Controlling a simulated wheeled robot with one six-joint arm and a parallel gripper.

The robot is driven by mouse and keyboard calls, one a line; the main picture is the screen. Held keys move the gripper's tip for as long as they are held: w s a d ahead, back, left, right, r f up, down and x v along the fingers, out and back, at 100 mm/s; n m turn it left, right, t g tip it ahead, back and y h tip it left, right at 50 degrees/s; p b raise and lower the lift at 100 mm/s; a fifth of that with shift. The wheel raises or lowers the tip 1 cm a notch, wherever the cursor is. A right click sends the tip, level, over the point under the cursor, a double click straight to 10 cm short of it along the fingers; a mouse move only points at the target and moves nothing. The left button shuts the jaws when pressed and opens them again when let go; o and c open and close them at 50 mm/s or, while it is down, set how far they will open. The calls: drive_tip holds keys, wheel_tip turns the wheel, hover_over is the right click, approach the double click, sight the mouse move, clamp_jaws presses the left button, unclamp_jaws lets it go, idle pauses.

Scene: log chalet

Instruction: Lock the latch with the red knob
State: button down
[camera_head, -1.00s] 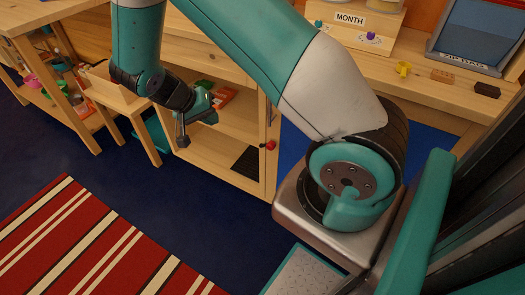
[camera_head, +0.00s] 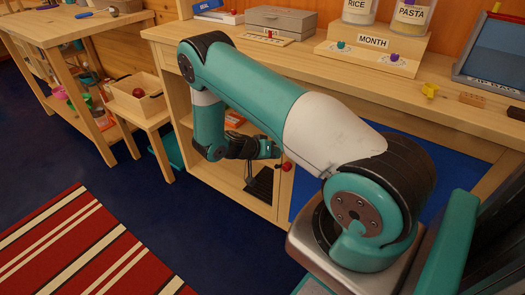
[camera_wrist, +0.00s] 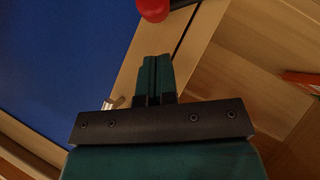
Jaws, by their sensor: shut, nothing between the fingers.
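The red knob (camera_head: 287,167) of the latch shows on the front upright of the wooden cabinet. In the wrist view the red knob (camera_wrist: 153,8) is at the top edge, with a dark bar (camera_wrist: 184,3) running right from it. My gripper (camera_wrist: 156,60) is shut and empty, its fingertips pointing toward the knob with a gap between. In the head view my gripper (camera_head: 277,150) is beside the knob, to its left and slightly above. The rest of the latch is cut off or too small to make out.
A blue panel (camera_wrist: 60,50) lies left of the wooden upright in the wrist view. The counter (camera_head: 440,107) above holds a MONTH box (camera_head: 373,42), a yellow piece and a grey case (camera_head: 282,22). A small stand with a wooden box (camera_head: 135,105) is at left. Floor in front is clear.

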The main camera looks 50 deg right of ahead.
sight(286, 163)
drive_tip(key=shift+s+d+f, duration=0.1)
drive_tip(key=shift+s+f, duration=0.4)
drive_tip(key=shift+f, duration=0.25)
drive_tip(key=shift+s+f, duration=0.45)
drive_tip(key=shift+f, duration=0.25)
